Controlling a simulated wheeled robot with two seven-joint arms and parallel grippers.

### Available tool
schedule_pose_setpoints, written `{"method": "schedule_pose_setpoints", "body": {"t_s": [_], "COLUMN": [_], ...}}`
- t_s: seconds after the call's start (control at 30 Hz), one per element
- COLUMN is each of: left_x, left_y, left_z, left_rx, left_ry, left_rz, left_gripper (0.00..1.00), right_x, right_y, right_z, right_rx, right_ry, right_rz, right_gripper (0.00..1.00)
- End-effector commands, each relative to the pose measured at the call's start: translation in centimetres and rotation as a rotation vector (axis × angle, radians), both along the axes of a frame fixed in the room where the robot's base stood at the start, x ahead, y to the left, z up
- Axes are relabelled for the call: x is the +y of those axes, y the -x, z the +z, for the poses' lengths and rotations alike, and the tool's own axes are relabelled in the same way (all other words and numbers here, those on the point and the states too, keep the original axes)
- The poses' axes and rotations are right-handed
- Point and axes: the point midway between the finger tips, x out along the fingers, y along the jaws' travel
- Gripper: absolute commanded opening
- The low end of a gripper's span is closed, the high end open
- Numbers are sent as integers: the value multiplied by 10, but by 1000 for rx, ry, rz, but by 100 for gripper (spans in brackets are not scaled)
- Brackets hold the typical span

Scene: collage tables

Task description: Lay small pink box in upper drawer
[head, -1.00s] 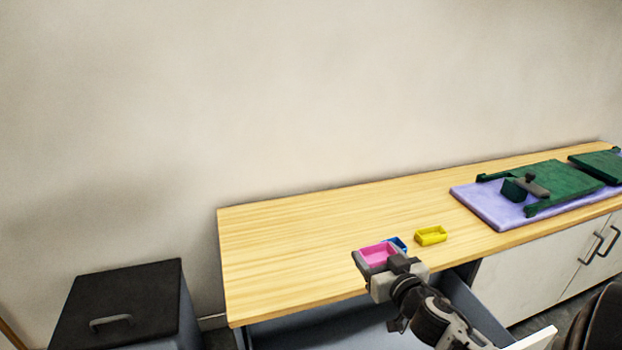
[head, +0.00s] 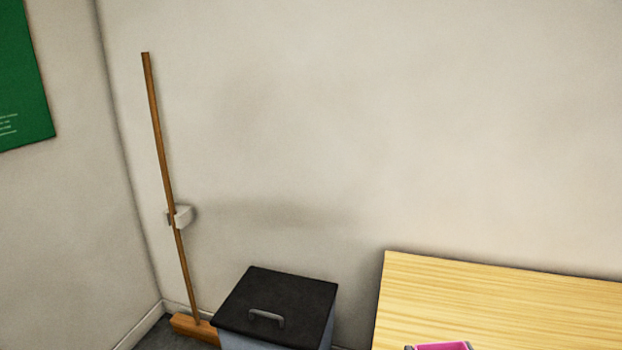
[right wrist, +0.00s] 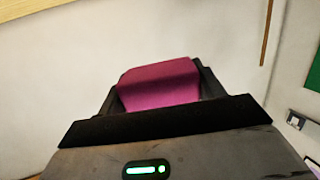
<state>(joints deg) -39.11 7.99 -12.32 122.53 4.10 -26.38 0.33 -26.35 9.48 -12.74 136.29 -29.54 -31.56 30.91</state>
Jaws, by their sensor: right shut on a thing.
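The small pink box (head: 443,346) shows at the bottom edge of the head view, in front of the wooden table top, mostly cut off. In the right wrist view the pink box (right wrist: 158,84) sits between the two dark fingers of my right gripper (right wrist: 155,90), which is shut on it. In the head view only small grey bits of the gripper show beside the box. The upper drawer is out of both current views. My left gripper is not in view.
The wooden table (head: 480,300) is at the lower right, its visible top bare. A bin with a black lid (head: 275,308) stands left of it. A broom (head: 160,150) leans in the corner, held by a wall clip (head: 183,216). A green board (head: 22,80) hangs at far left.

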Motion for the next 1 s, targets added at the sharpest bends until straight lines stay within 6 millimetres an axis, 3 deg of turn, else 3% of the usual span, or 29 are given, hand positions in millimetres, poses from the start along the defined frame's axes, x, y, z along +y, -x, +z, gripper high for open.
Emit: {"method": "schedule_pose_setpoints", "body": {"t_s": [0.7,0.87,1.0], "left_x": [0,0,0], "left_y": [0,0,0], "left_z": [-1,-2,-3], "left_rx": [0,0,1], "left_ry": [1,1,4], "left_rz": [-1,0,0], "left_gripper": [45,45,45], "right_x": [-5,-38,-95], "right_y": [-1,-8,-16], "right_z": [-5,-33,-65], "right_rx": [4,23,33], "right_ry": [5,16,24], "right_rz": [-7,-60,-139], "right_gripper": [46,46,46]}}
